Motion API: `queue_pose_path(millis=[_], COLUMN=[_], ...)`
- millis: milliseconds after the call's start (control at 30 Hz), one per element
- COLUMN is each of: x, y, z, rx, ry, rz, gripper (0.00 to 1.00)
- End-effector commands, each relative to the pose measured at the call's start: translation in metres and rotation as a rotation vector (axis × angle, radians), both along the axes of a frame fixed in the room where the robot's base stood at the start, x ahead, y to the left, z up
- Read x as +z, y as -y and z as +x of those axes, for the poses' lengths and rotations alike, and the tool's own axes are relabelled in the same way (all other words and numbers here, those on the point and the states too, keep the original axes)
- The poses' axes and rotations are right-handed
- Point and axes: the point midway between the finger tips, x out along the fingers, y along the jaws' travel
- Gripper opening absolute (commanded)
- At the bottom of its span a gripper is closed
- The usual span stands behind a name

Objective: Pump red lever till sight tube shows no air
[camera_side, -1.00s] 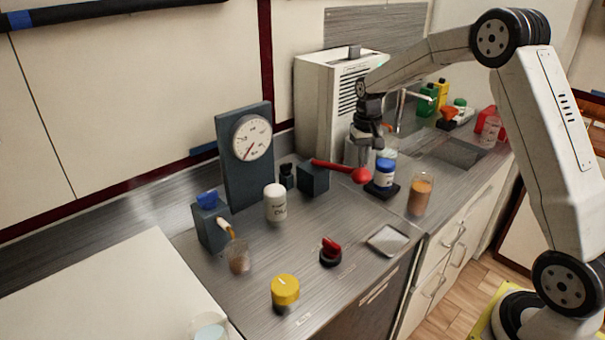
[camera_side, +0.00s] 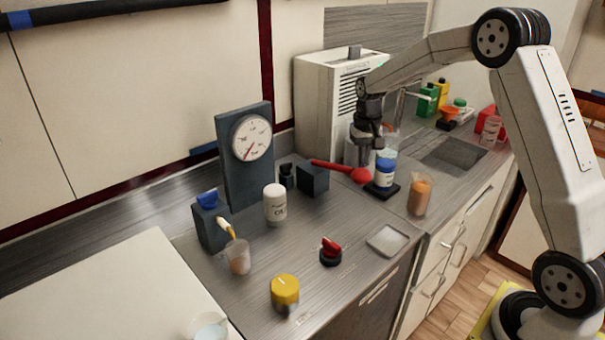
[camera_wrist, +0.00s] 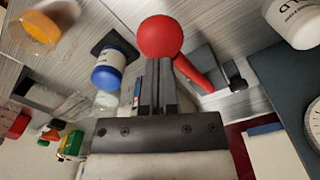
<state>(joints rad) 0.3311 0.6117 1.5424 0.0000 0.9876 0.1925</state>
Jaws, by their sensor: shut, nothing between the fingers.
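The red lever (camera_side: 336,168) sticks out to the right from a dark block (camera_side: 313,178) and ends in a red ball knob (camera_side: 361,175). It lies nearly level, with a slight droop toward the knob. My gripper (camera_side: 377,146) is shut and empty, pointing down above and a little right of the knob. In the wrist view the shut fingertips (camera_wrist: 158,66) lie right beside the red knob (camera_wrist: 160,36); I cannot tell whether they touch. A short pale-and-orange tube (camera_side: 227,228) runs from a blue-topped block (camera_side: 208,221) to a beaker (camera_side: 238,257); air in it is too small to tell.
A gauge panel (camera_side: 232,175) stands behind a white bottle (camera_side: 275,203). A blue-capped jar (camera_side: 385,176) and an amber beaker (camera_side: 419,197) stand close to the knob.

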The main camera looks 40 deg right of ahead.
Motion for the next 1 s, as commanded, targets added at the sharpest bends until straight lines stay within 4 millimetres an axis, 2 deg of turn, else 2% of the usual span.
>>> queue_pose_path(millis=[533,1000], x=[-0.001,-0.016], y=[0.000,0.000], z=[0.000,0.000], rx=[0.000,0.000], ry=[0.000,-0.002], rz=[0.000,0.001], gripper=[0.00,0.00])
